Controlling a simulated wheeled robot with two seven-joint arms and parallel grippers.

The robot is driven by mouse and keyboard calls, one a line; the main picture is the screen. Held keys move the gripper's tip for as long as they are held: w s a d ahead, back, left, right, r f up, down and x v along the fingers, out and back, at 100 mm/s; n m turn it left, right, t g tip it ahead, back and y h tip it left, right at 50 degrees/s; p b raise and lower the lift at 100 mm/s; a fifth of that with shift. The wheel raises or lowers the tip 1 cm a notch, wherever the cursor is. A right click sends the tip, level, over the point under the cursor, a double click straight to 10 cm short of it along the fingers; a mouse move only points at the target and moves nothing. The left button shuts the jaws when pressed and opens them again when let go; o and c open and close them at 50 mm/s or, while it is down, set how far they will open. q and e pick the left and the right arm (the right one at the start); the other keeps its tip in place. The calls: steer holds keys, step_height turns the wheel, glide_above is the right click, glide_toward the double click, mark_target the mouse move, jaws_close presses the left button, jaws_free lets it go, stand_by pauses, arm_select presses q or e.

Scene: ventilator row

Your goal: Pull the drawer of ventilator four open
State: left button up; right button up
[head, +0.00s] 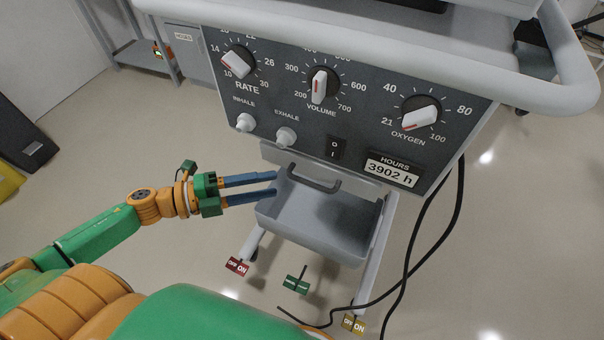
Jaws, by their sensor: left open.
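A ventilator with a dark control panel (345,95) fills the upper middle of the head view. Its hour meter (392,170) reads 3902 h; I see no number four on it. Below the panel is a light grey drawer front (351,178) with a dark bar handle (318,188). It looks close under the panel; I cannot tell for certain whether it is fully shut. My left gripper (277,184) is open and empty, its two blue fingers pointing right, with the tips just left of the handle in the picture. Contact is not clear. My right gripper is out of view.
Red (236,266), green (296,285) and yellow (353,323) tags show low down. A black cable (428,215) hangs at the right. A white rail (400,62) crosses above the panel.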

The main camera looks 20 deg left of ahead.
mark_target(305, 184)
arm_select(q)
steer(key=d, duration=0.2)
steer(key=m+g, duration=0.1)
steer(key=shift+d+r+h, duration=0.35)
steer(key=shift+d+h, duration=0.05)
steer(key=x, duration=0.4)
steer(key=shift+d+r, duration=0.15)
steer(key=shift+w+d, duration=0.4)
steer(key=shift+d, duration=0.1)
steer(key=shift+f, duration=0.2)
jaws_close()
